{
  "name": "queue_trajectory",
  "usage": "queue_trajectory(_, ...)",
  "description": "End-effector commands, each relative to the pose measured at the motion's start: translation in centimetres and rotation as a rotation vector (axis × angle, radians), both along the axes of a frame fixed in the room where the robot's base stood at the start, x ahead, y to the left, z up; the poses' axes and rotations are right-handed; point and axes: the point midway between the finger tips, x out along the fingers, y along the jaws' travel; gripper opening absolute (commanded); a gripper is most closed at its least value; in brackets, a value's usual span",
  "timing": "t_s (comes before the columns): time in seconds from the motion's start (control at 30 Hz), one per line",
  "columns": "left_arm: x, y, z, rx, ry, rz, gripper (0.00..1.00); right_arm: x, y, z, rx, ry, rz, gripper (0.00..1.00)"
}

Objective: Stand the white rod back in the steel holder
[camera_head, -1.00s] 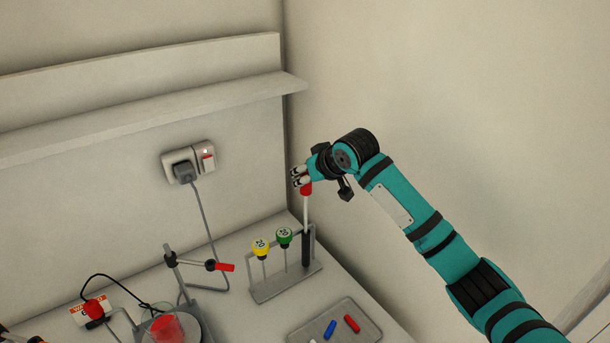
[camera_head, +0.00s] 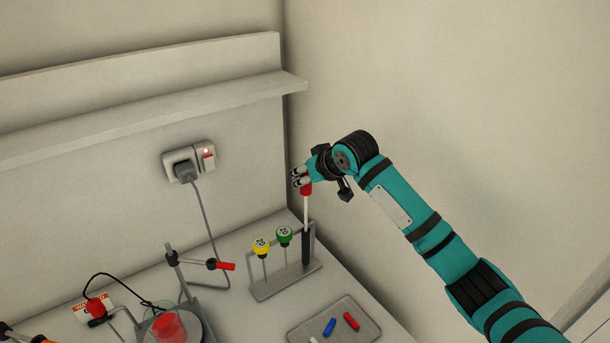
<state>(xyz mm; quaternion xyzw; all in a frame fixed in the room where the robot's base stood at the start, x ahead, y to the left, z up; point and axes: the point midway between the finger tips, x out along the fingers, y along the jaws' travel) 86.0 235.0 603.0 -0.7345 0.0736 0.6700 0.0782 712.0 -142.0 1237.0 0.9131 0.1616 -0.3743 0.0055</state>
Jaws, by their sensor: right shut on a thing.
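The white rod (camera_head: 306,212) has a red top and a dark lower part, and it hangs upright below my right gripper (camera_head: 301,178). The gripper is shut on the rod at its red top. The steel holder (camera_head: 270,293) stands on the bench, with a yellow-topped rod and a green-topped rod upright in it. The white rod's dark lower part is at the holder's right end. I cannot tell whether its tip is seated there or just in front of or behind the frame.
A grey tray (camera_head: 364,335) with blue and red pieces lies in front of the holder. A stand with a red-tipped clamp (camera_head: 226,266) and a beaker of red liquid (camera_head: 168,327) are to the left. A shelf (camera_head: 150,118) and socket (camera_head: 189,162) are on the wall.

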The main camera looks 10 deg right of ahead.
Motion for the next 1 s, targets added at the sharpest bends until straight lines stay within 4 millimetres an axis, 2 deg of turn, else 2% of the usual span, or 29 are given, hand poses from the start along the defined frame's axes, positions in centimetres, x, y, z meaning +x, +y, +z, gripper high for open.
queue_trajectory(1.0, 0.0, 0.0, -0.6, 0.000, 0.000, 0.000, 0.40, 0.0, 0.0, -2.1, 0.000, 0.000, 0.000, 0.00)
